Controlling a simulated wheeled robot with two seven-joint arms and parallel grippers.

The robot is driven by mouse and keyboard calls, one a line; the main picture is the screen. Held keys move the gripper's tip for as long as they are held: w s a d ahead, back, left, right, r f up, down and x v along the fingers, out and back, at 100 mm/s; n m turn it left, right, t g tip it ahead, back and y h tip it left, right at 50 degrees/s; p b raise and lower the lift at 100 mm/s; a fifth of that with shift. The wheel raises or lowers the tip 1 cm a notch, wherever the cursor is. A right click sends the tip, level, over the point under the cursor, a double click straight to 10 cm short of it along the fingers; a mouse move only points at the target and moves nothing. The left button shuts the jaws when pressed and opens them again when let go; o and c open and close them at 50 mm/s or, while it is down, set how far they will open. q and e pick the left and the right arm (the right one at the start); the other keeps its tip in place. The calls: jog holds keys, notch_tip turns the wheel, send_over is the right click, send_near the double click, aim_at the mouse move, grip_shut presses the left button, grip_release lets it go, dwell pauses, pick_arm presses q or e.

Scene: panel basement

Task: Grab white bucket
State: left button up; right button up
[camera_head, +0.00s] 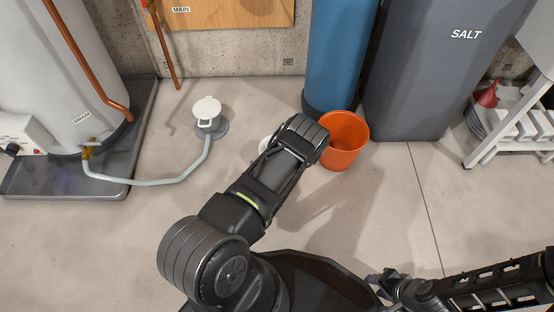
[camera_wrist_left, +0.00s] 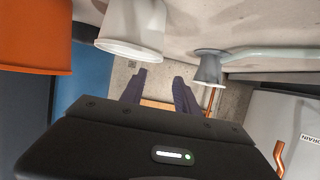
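The white bucket (camera_wrist_left: 133,25) shows upside down in the left wrist view, beyond my left fingers and slightly left of their gap. In the head view only a white sliver of it (camera_head: 266,145) shows; my left arm hides the rest. My left gripper (camera_wrist_left: 160,84) has its two dark fingers apart with nothing between them; the bucket appears apart from them. The head view hides this gripper behind my arm. My right gripper (camera_head: 384,286) is low at the right in the head view; its finger gap is unclear.
An orange bucket (camera_head: 344,141) stands right of the white one, before a blue cylinder (camera_head: 338,60) and grey salt bin (camera_head: 424,70). A white-capped drain (camera_head: 208,112) with a hose (camera_head: 165,180) lies left. A white rack (camera_head: 510,128) is at right. Open floor lies between.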

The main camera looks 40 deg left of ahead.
pick_arm(q)
jog(key=b, duration=0.3)
send_near(261, 147)
jog(key=w+a, duration=0.2)
jog(key=shift+a+f, duration=0.15)
jog(key=shift+f, duration=0.2)
jog(key=shift+f, duration=0.1)
jog(key=shift+w+a+f+b, duration=0.15)
jog(key=shift+w+f+b, duration=0.1)
jog(key=shift+b, duration=0.3)
jog(key=b+x, duration=0.2)
jog(key=x, duration=0.1)
jog(key=shift+w+f+b, duration=0.2)
jog(key=shift+f+b, duration=0.1)
jog(key=shift+w+a, duration=0.25)
jog(key=shift+w, duration=0.05)
